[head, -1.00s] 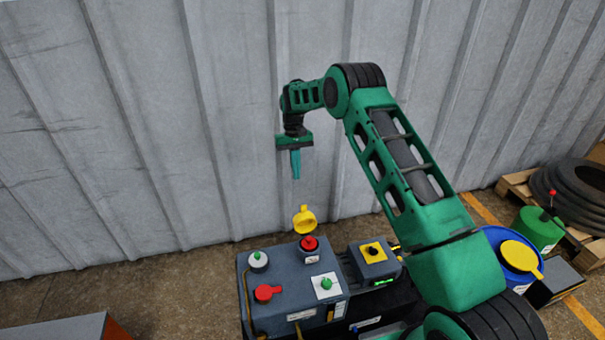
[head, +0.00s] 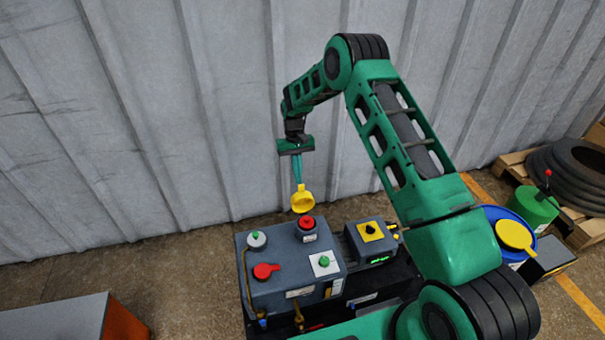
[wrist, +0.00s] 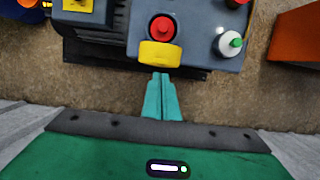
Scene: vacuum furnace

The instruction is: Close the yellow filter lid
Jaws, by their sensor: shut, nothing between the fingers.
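The yellow filter lid (head: 302,201) stands upright, swung open, at the back edge of the grey machine box, behind a round port with a red top (head: 307,223). In the wrist view the lid (wrist: 160,54) shows edge-on, with the red top (wrist: 162,27) just beyond it. My gripper (head: 299,181) points down with its fingers together and empty, right at the lid's upper end. In the wrist view my gripper's fingertips (wrist: 162,76) are close to the lid's near side. I cannot tell whether they touch it.
A blue drum (head: 492,219) is farther right. A corrugated wall (head: 150,120) rises behind.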

